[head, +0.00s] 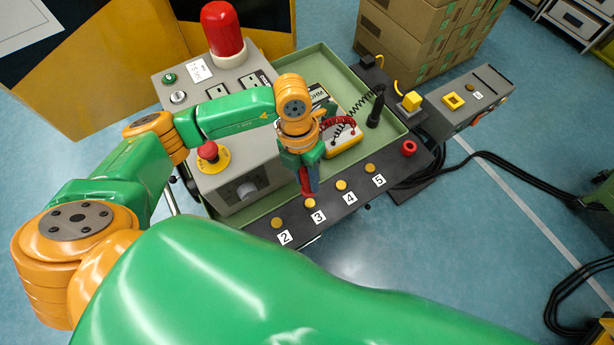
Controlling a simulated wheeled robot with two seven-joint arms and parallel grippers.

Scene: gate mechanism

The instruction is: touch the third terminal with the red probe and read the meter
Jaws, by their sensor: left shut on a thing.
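My left gripper (308,180) is shut on the red probe (305,182), which points down at the front strip. Its lower end is just behind the third terminal (310,203), a yellow button above label 3; I cannot tell whether they touch. Terminals two (277,222), four (341,185) and five (370,168) show beside it. The meter (347,142), marked OHM, sits in the green tray behind my gripper. My wrist and the coiled red lead hide part of it, and no reading is legible. My right gripper is not in view.
A black probe (376,108) stands upright at the tray's right. A grey control box with a red emergency button (207,150) and a red lamp (222,30) is at left. Cartons (410,35) stand behind. A grey panel with a yellow square (453,101) is at right.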

